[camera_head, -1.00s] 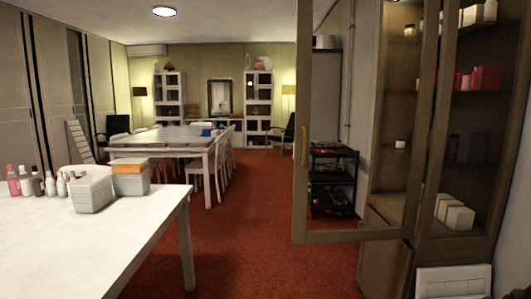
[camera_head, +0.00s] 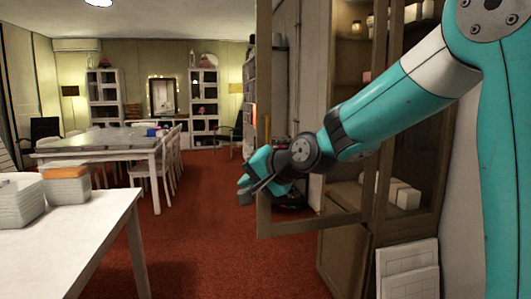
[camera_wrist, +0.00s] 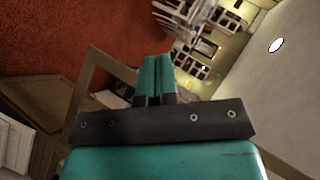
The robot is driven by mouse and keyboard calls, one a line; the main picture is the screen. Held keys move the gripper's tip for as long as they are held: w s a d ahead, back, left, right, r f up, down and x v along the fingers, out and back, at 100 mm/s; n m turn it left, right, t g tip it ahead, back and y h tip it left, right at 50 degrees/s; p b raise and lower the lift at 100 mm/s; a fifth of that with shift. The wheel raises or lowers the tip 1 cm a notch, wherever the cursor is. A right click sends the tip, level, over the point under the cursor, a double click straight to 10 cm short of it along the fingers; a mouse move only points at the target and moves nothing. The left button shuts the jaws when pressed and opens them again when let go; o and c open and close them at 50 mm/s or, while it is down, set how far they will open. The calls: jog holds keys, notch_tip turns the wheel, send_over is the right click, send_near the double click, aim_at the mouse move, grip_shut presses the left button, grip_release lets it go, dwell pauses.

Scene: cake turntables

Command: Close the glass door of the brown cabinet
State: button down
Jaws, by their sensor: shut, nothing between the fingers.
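The brown cabinet (camera_head: 341,262) stands at the right in the head view. Its glass door stands open toward the room, and its wooden frame (camera_head: 263,70) shows left of the cabinet.
A white table (camera_head: 75,235) with grey boxes (camera_head: 66,187) fills the near left. White panels (camera_head: 407,270) lean at the cabinet's foot. Boxes stand on its shelves. The red carpet (camera_head: 195,215) is clear between table and door. A long table (camera_head: 95,142) stands farther back.

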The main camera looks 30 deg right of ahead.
jog(key=w+d+m+t+h, duration=0.25)
jog(key=w+d+m, duration=0.2)
jog(key=d, duration=0.35)
jog(key=m+t+h+b, duration=0.1)
jog(key=m+t+h, duration=0.25)
jog(key=m, duration=0.25)
send_near(267, 141)
jog(key=shift+n+t, duration=0.25)
jog(key=shift+t, duration=0.05)
jog(key=w, duration=0.2)
jog(key=w+p, duration=0.1)
jog(key=w, duration=0.2)
jog(key=w+d+p, duration=0.1)
jog(key=w, duration=0.1)
jog(key=shift+w+f, duration=0.25)
jog(key=shift+f, duration=0.05)
jog(key=shift+a, duration=0.1)
